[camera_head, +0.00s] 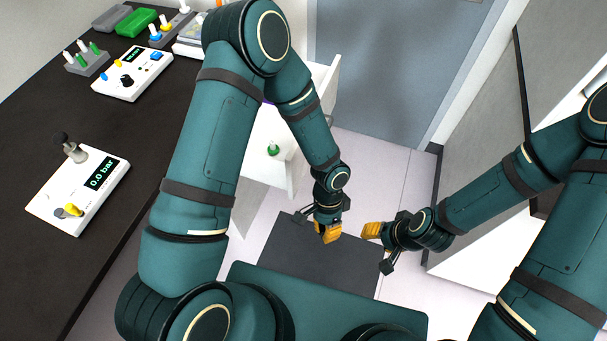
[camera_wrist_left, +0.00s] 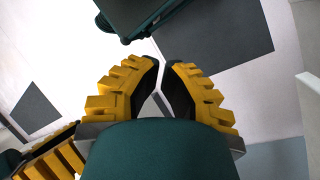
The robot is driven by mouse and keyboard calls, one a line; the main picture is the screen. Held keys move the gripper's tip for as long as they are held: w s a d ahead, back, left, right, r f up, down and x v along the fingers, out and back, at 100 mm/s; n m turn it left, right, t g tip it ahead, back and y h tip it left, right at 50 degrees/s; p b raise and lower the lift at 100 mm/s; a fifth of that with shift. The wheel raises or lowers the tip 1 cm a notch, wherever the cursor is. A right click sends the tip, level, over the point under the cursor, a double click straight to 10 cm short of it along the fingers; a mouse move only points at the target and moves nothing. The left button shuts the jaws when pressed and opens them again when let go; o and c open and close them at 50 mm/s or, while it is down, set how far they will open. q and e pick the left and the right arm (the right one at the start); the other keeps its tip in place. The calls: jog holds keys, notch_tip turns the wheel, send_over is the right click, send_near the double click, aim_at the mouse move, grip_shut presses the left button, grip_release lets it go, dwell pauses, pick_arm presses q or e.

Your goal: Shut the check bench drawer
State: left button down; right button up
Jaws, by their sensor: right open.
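The check bench drawer (camera_head: 264,168) is white and stands pulled out beneath the dark bench top. It holds a small green-topped item (camera_head: 273,149). My left arm crosses in front and hides much of the drawer and its join to the bench. My left gripper (camera_head: 329,234) is to the right of and nearer than the drawer, apart from it. In the left wrist view its yellow fingers (camera_wrist_left: 162,85) show close together with a narrow gap and nothing between them; whether it is shut is unclear. My right gripper (camera_head: 372,231) is open and empty, close to the left gripper's right.
The dark bench top (camera_head: 110,215) carries a pressure box reading 0.0 bar (camera_head: 78,188), another white control box (camera_head: 132,74), a grey rack (camera_head: 87,62) and a green tray (camera_head: 136,22). A dark mat (camera_head: 310,270) lies on the floor. A grey-white cabinet (camera_head: 490,110) stands right.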

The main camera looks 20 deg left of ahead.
pick_arm(q)
jog(key=w+r+m+t+y+p, duration=0.1)
jog(key=w+r+m+y, duration=0.1)
jog(key=w+m+y, duration=0.4)
jog(key=m+t+y, duration=0.3)
jog(key=t+y, duration=0.1)
jog(key=y, duration=0.1)
send_near(294, 183)
jog(key=x, duration=0.6)
jog(key=shift+d+f+p, duration=0.15)
jog(key=shift+f+p, duration=0.15)
jog(key=shift+w+a, duration=0.1)
jog(key=shift+a, duration=0.25)
jog(key=shift+a, duration=0.1)
jog(key=w+a+b, duration=0.2)
jog(key=a+b, duration=0.2)
jog(key=a, duration=2)
jog(key=shift+a+m+b, duration=0.3)
jog(key=shift+d, duration=0.1)
